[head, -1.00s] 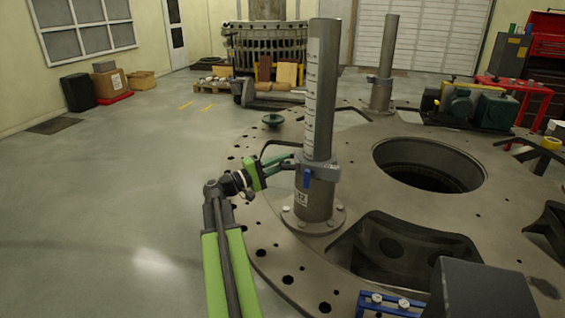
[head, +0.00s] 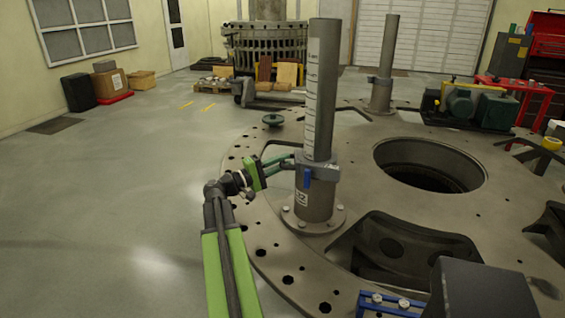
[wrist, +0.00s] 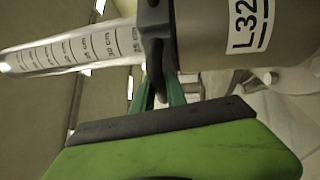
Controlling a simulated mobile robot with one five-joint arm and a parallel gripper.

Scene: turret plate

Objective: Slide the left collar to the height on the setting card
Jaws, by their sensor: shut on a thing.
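The left collar (head: 320,171), a grey ring with a blue lever (head: 307,178), sits low around the near upright post (head: 322,95). A white scale strip (head: 312,90) runs up the post above it. The exact contact is partly hidden.
The post stands on a large round plate (head: 265,215) with bolt holes and a wide central opening (head: 430,165). A second post with a collar (head: 381,80) stands farther back.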

